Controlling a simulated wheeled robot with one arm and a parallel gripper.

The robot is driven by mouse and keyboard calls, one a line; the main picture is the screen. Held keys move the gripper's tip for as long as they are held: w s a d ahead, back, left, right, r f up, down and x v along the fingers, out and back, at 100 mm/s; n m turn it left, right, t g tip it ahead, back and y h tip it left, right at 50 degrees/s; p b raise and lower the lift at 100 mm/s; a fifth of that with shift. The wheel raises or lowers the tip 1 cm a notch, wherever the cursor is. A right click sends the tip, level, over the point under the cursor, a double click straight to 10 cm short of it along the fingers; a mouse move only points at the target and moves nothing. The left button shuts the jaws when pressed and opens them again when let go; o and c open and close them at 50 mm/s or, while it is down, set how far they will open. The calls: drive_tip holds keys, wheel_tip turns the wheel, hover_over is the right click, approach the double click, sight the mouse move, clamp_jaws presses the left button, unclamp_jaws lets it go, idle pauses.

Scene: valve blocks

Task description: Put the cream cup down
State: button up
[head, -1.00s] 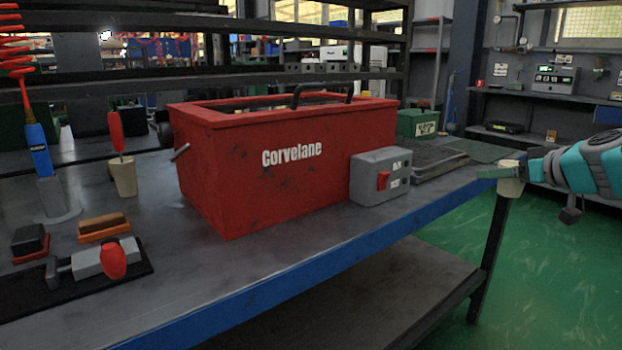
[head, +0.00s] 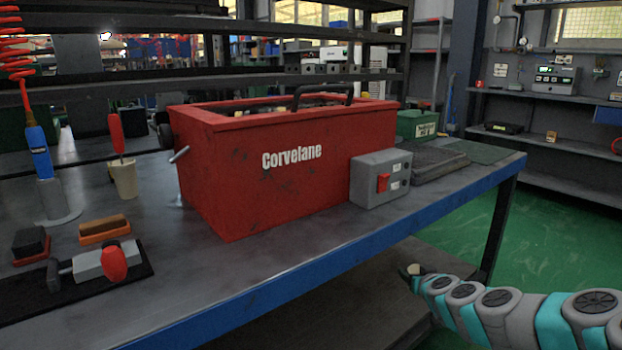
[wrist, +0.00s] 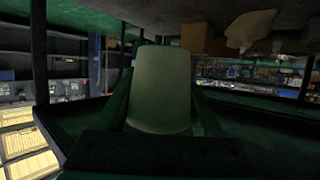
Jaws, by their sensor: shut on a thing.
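The cream cup (wrist: 160,88) fills the middle of the wrist view, between the two fingers of my gripper (wrist: 161,110), which is shut on it. In the head view my gripper (head: 416,271) is at the lower right, below the blue front edge of the workbench (head: 330,268) and in front of its lower shelf. I cannot tell whether the cup touches anything.
A red Corvelane box (head: 290,180) and a grey switch box (head: 379,178) stand on the bench. Another cream cup (head: 124,180), holding a red-handled tool, stands at the left. A dark ribbed mat (head: 437,163) lies near the right end. Bare bench top runs along the front.

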drive_tip(key=s+a+f, duration=0.1)
drive_tip(key=a+f, duration=0.4)
drive_tip(key=a, duration=0.7)
drive_tip(key=shift+s+a, duration=0.15)
drive_tip(key=shift+a, duration=0.15)
